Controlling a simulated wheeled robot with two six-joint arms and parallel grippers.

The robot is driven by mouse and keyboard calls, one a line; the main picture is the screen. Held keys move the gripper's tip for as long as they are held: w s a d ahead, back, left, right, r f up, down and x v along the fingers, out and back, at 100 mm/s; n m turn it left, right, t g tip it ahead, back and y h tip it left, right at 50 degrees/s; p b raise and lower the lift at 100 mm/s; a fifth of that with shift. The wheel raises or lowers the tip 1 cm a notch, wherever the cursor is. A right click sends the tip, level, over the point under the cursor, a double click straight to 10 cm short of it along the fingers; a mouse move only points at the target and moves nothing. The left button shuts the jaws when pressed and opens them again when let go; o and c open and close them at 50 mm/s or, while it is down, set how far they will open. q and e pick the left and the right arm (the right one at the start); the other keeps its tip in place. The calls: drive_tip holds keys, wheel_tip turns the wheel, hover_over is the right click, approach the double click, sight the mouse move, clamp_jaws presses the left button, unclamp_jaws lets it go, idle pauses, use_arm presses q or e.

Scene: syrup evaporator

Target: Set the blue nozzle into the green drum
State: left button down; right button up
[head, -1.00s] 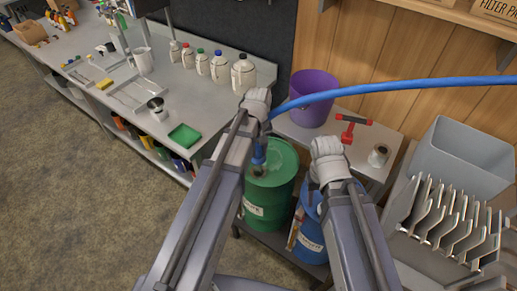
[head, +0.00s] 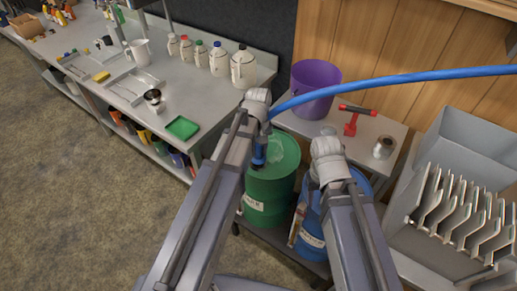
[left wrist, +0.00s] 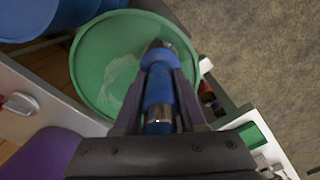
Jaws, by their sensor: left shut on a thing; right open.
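My left gripper (head: 258,146) is shut on the blue nozzle (head: 259,159), at the left part of the green drum's mouth in the head view. In the left wrist view the fingers (left wrist: 158,98) clasp the blue nozzle (left wrist: 159,88), whose metal-ringed end points over the drum. The open green drum (head: 268,190) has a pale patch inside; its rim also shows in the left wrist view (left wrist: 76,75). I cannot tell whether the nozzle's tip is below the rim. My right gripper (head: 313,190) is open above the blue drum; my arm partly hides it.
The blue drum (head: 310,240) stands right of the green drum. A blue hose (head: 400,79) arches rightward from the left gripper. Behind are a purple bucket (head: 315,88), a red-handled tool (head: 352,121) and a metal can (head: 383,148). A grey bench (head: 205,115) lies left.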

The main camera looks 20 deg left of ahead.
sight(258, 155)
use_arm(q)
drive_tip(key=shift+f+b, duration=1.55)
drive_tip(key=shift+b, duration=0.05)
drive_tip(key=shift+c, duration=2)
unclamp_jaws()
drive_tip(key=shift+o, duration=0.3)
drive_tip(key=o, duration=0.3)
drive_tip(key=shift+o, duration=0.2)
drive_tip(key=shift+r, duration=0.15)
